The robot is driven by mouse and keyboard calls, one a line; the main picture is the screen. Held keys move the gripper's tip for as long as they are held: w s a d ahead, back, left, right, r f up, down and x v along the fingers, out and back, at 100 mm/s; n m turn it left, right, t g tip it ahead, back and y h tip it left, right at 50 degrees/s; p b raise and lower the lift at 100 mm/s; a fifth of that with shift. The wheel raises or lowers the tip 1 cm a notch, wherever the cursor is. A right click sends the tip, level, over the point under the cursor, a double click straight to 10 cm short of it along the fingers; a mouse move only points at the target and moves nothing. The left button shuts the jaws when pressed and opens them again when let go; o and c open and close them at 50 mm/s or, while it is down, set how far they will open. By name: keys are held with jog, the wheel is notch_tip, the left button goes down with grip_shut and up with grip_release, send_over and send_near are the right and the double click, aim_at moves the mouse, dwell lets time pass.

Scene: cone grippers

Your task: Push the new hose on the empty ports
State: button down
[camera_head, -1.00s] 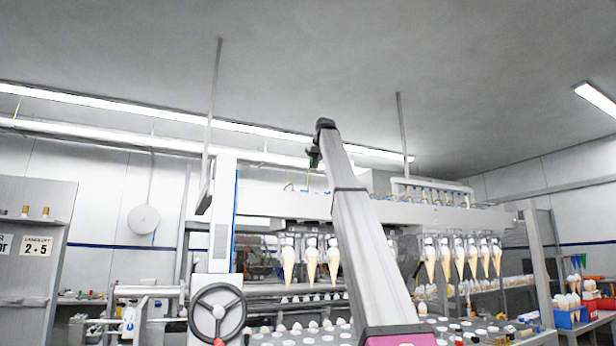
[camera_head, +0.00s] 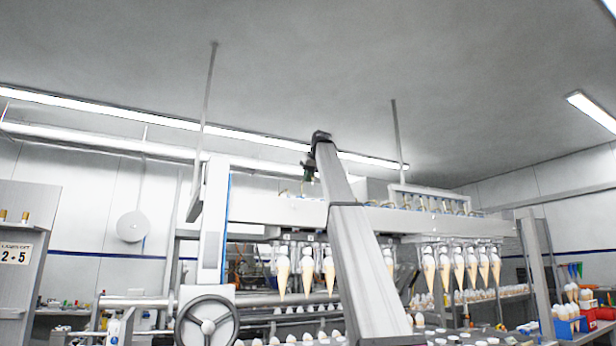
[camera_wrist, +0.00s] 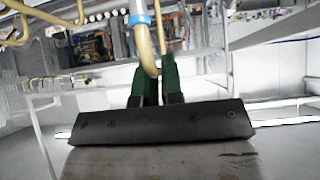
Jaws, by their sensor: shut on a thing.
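My gripper (camera_head: 309,172) is at the top of my raised arm, above the cone machine (camera_head: 270,212). In the wrist view its green fingers (camera_wrist: 155,82) are shut on a yellowish hose (camera_wrist: 145,48). The hose runs upward out of the fingers, and a blue collar (camera_wrist: 141,19) sits around it near the top edge. A second yellowish strand shows close to the right finger; I cannot tell whether it is the same hose. Other yellowish hoses (camera_wrist: 50,14) curve at the upper left. The empty ports cannot be made out in either view.
Hanging cones (camera_head: 307,270) line the machine's front below the beam. A white upright post (camera_head: 213,215) and a handwheel (camera_head: 207,325) stand left of my arm. A thin ceiling rod (camera_head: 397,140) comes down at the right. The space above the gripper is clear.

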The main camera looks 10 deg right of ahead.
jog(key=shift+f, duration=3.6)
jog(key=c, duration=1.2)
grip_release()
